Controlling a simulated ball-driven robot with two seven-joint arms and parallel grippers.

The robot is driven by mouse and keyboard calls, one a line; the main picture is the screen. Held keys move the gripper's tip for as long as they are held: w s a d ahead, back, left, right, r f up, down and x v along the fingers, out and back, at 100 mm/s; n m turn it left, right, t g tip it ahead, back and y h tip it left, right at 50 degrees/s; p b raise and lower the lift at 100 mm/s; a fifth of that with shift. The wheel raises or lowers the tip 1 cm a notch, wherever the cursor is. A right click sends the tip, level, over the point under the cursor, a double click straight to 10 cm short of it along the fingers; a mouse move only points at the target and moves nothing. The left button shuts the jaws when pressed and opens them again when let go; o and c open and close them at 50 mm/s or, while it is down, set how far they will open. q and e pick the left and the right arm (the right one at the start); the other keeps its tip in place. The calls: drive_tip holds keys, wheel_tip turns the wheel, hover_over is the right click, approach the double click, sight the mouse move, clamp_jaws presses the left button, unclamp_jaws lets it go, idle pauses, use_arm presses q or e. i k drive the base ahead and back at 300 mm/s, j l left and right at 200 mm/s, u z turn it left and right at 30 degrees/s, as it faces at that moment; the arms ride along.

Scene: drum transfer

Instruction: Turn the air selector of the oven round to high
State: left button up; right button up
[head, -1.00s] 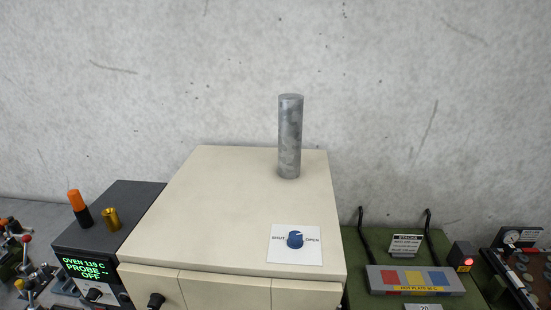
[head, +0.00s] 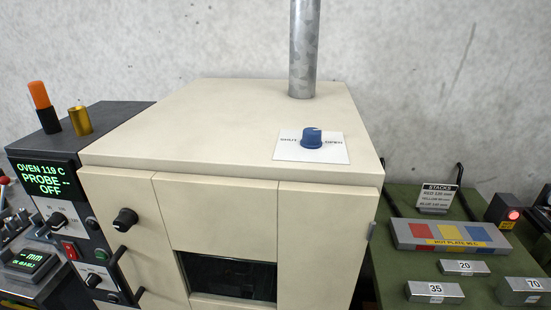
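The cream oven (head: 225,215) stands in the middle of the head view. A control box (head: 95,125) at its left has a green display (head: 45,178) reading OVEN 119 C, PROBE --, OFF. A black selector knob (head: 58,219) with small markings sits below the display. Another black knob (head: 93,280) is lower on the box. A black knob (head: 124,219) is on the oven's left front panel. A blue knob (head: 312,138) on the oven top lies between SHUT and OPEN. The markings are too small to tell which black knob is the air selector. Neither gripper is in view.
A grey metal pipe (head: 303,50) rises from the oven top. An orange-topped marker (head: 43,107) and a brass cylinder (head: 80,121) stand on the control box. A green bench (head: 400,270) at the right holds a hot plate (head: 450,236) and numbered blocks. A black handle (head: 118,275) sticks out in front.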

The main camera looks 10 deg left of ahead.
sight(93, 280)
drive_tip(key=u, duration=1.35)
drive_tip(key=z, duration=1.35)
drive_tip(key=i+l+u, duration=0.15)
drive_tip(key=u, duration=1.35)
drive_tip(key=i+l, duration=0.05)
